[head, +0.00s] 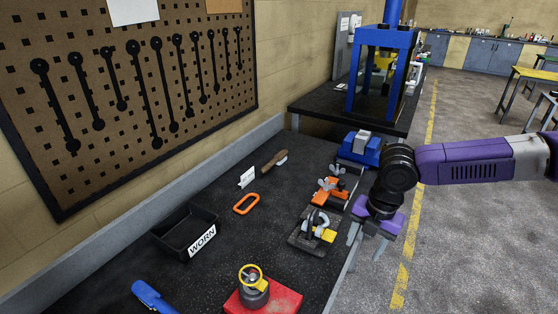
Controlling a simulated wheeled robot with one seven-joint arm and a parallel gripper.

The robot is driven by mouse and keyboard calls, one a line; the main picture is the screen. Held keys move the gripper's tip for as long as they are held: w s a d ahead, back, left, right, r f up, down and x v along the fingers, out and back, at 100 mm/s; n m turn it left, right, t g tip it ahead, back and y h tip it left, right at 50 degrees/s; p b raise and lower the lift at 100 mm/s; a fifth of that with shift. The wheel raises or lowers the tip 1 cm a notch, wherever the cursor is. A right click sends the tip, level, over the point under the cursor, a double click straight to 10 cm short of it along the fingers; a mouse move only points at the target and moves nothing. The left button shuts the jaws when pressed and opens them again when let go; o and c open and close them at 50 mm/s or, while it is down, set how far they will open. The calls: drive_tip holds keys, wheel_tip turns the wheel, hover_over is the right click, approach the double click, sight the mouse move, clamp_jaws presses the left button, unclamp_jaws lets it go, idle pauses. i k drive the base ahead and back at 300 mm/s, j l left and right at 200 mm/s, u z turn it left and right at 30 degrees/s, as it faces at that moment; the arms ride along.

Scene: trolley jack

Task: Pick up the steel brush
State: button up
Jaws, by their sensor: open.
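What looks like the steel brush (274,160) lies on the dark bench top near the wall. It has a brown wooden handle and a pale grey part at its right side; its bristles cannot be made out. My gripper (364,254) points down at the right front edge of the bench, with its two fingers apart and nothing between them. It is well to the right of the brush and nearer the camera, not touching it.
A small white card (246,177) and an orange ring (246,203) lie near the brush. A clamp on a dark plate (314,233), an orange clamp (329,191) and a blue vise (358,149) stand between brush and gripper. A black WORN bin (178,238) sits left.

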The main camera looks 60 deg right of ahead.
sight(281, 156)
drive_tip(key=i+l, duration=1.6)
drive_tip(key=i, duration=0.1)
